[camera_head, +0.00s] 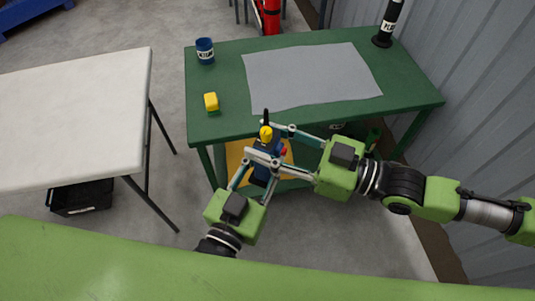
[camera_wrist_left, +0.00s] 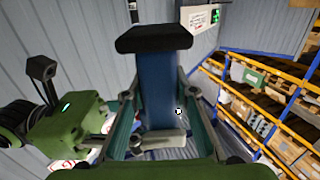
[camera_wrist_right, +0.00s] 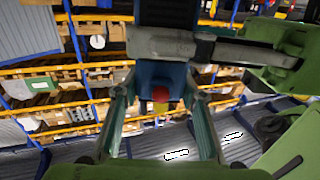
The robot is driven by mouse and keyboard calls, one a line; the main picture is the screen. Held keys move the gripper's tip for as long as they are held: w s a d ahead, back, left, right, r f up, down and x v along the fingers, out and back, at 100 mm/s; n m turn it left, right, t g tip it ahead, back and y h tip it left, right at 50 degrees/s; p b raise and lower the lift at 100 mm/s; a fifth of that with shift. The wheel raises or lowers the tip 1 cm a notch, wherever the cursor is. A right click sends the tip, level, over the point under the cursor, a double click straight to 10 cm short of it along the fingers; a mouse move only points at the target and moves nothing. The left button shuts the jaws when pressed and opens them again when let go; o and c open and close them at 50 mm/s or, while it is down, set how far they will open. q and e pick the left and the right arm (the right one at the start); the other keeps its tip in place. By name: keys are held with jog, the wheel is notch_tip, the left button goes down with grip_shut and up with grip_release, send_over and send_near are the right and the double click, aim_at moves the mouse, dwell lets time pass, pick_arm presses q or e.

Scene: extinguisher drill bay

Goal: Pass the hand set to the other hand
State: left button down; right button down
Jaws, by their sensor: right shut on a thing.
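The hand set (camera_head: 262,171) is a blue block with a black antenna, a yellow knob and a red button, held upright in front of the green table. My right gripper (camera_head: 263,141) is shut on its upper part, from the right. My left gripper (camera_head: 259,172) reaches up from below, its fingers on both sides of the lower body. In the left wrist view, the blue body (camera_wrist_left: 157,85) stands between the left fingers; whether they press on it is unclear. The right wrist view shows the blue body (camera_wrist_right: 160,82) with its red button between the right fingers.
The green table (camera_head: 222,125) holds a blue cup (camera_head: 205,50), a yellow block (camera_head: 211,102), a grey sheet (camera_head: 310,77) and a black cylinder (camera_head: 388,24). A white table (camera_head: 75,115) stands at the left, a black crate (camera_head: 80,198) beneath it. A corrugated wall (camera_head: 455,90) closes the right.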

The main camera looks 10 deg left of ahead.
jog(key=c, duration=1.2)
grip_release()
jog(key=shift+r, duration=0.1)
jog(key=shift+c, duration=0.2)
jog(key=shift+d, duration=0.1)
